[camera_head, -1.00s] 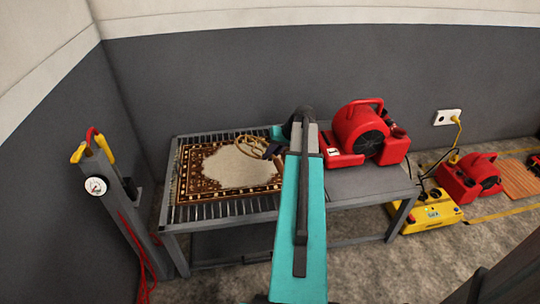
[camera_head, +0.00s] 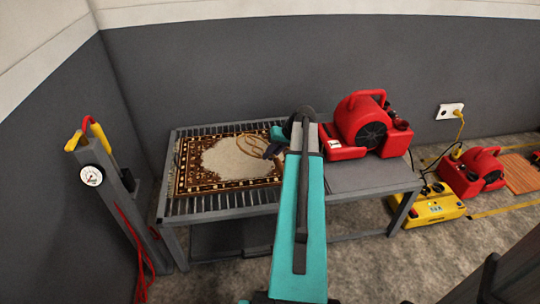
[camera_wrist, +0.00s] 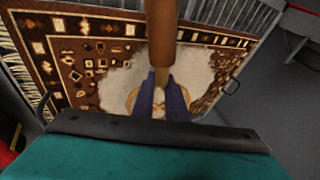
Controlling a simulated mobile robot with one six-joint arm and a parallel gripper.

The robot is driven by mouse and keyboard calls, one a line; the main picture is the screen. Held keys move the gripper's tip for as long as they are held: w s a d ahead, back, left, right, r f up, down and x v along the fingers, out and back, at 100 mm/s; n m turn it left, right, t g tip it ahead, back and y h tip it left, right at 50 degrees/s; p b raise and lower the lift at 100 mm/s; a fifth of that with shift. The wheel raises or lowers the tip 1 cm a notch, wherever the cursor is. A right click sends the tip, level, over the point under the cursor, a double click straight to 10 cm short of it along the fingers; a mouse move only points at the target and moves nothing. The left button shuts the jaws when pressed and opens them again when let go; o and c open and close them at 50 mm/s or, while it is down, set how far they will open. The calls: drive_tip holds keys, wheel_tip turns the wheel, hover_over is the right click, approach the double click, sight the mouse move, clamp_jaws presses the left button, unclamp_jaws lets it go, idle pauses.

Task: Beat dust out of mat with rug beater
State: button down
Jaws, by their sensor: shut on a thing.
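The mat (camera_head: 196,187) lies on the slatted left part of a metal table. It has a brown patterned border and a large pale patch in its middle; it also shows in the wrist view (camera_wrist: 95,68). My gripper (camera_head: 274,150) is over the mat's right part and is shut on the rug beater (camera_head: 240,148). In the wrist view, my gripper (camera_wrist: 160,98) has its dark fingers around the beater's wooden handle (camera_wrist: 162,35). The beater's tan looped head extends left over the pale patch. Whether it touches the mat I cannot tell. My arm hides part of the table.
A red blower (camera_head: 368,130) stands on the table's solid right part, close to my arm. Another red blower (camera_head: 475,172) and a yellow box (camera_head: 435,208) are on the floor at right. A post with a gauge (camera_head: 92,176) and red hose stands at left.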

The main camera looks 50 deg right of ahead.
wheel_tip(320, 180, down, 4)
drive_tip(key=shift+f+b, duration=0.25)
drive_tip(key=shift+b, duration=0.65)
drive_tip(key=shift+r+p, duration=1.7)
drive_tip(key=shift+r, duration=0.55)
wheel_tip(320, 180, down, 5)
drive_tip(key=shift+b, duration=1.1)
drive_tip(key=shift+r+p, duration=1.55)
drive_tip(key=shift+r, duration=0.55)
drive_tip(key=shift+f, duration=0.15)
